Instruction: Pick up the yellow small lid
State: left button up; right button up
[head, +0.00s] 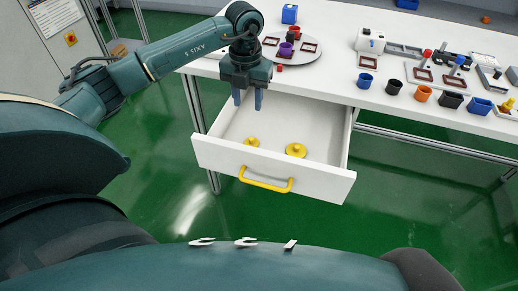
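Two yellow lids with knobs lie in the open white drawer (215,148). The small yellow lid (251,142) is on the left, near the drawer's front wall. A larger yellow lid (295,151) lies to its right, apart from it. My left gripper (248,104) points down over the back left part of the drawer. Its two blue fingers are apart with nothing between them. It is above and behind the small lid and does not touch it. My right gripper is not in view.
The drawer has a yellow handle (266,184) on its front. The white table (330,92) above it carries a round grey turntable (305,58), several coloured pots, including an orange pot (424,94), and small fixtures. The drawer's middle is bare.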

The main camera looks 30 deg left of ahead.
pick_arm(q)
send_over(251, 139)
jog(key=f, duration=0.7)
jog(key=shift+a+f, duration=0.3)
jog(key=shift+a, duration=0.05)
jog(key=shift+w+d+f, duration=0.1)
jog(key=shift+d+f, duration=0.1)
jog(key=shift+f, duration=1.2)
jog(key=shift+d+f, duration=0.15)
jog(key=shift+f, duration=1.2)
grip_shut()
